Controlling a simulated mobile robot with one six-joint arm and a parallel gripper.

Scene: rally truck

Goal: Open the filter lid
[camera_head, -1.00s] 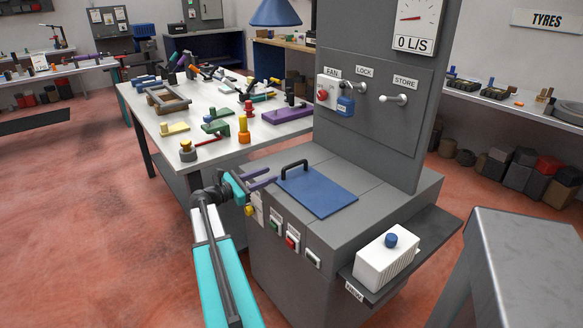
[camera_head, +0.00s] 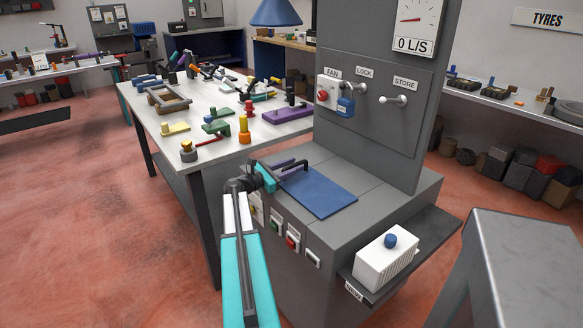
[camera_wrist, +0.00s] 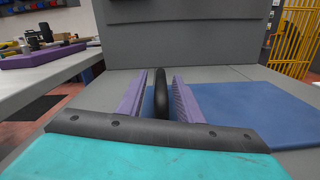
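The filter lid (camera_head: 322,194) is a flat blue panel lying closed on top of the grey machine, with a black bar handle (camera_head: 294,164) at its left edge. In the wrist view the lid (camera_wrist: 245,108) lies ahead and to the right. My gripper (camera_head: 288,168) is at the handle. In the wrist view its two purple fingers (camera_wrist: 158,98) stand on either side of the black handle (camera_wrist: 161,92). A gap shows between the handle and the right finger, so the gripper looks open around it.
The machine's upright panel (camera_head: 375,90) with FAN, LOCK and STORE controls rises behind the lid. A white pleated filter (camera_head: 386,260) with a blue knob sits on the right shelf. A cluttered white table (camera_head: 205,120) stands left.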

